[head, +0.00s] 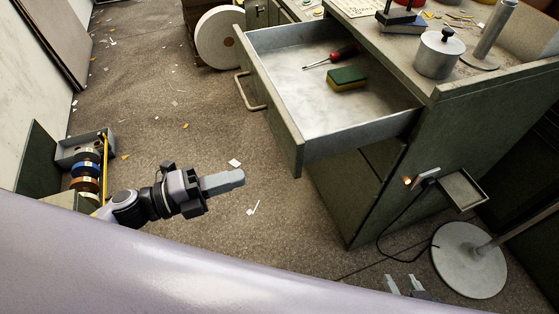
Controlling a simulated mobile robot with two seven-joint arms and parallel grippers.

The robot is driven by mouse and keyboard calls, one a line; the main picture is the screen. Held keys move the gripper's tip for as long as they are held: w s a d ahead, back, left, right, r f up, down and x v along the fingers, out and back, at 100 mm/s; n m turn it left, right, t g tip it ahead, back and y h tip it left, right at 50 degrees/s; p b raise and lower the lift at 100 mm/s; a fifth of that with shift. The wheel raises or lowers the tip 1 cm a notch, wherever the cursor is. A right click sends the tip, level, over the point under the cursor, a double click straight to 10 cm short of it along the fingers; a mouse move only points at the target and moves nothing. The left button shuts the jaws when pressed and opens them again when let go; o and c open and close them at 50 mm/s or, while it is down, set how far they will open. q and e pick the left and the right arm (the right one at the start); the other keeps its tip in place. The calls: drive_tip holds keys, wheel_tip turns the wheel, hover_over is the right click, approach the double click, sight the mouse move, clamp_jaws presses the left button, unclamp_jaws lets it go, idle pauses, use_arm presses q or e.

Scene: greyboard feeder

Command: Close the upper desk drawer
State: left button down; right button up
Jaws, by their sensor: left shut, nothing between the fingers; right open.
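The upper desk drawer (283,122) is pulled well out of the grey-green desk (425,130) in the head view. Its front panel faces left and carries a pale bar handle (249,92). A red-handled screwdriver (331,56) and a green and yellow sponge (347,79) lie inside the drawer. My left gripper (238,179) is shut and empty, left of the drawer front's near corner and apart from it. My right gripper (404,283) is open at the bottom edge; only its fingertips and a little behind them show.
A lidded grey pot (439,53) and a spindle stand (489,40) are on the desktop. A small ledge (464,189) with a cable juts from the desk side. A round metal base (468,260) stands at lower right. A box with tape rolls (75,148) lies left.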

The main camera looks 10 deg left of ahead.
sight(294, 161)
use_arm(q)
drive_tip(key=p+x, duration=0.1)
drive_tip(key=x, duration=0.7)
drive_tip(key=shift+w+d+r, duration=0.1)
drive_tip(key=shift+w+d, duration=0.1)
drive_tip(key=shift+w+d+p, duration=0.3)
drive_tip(key=shift+w+d, duration=0.1)
drive_tip(key=shift+d, duration=0.15)
drive_tip(key=shift+d, duration=0.1)
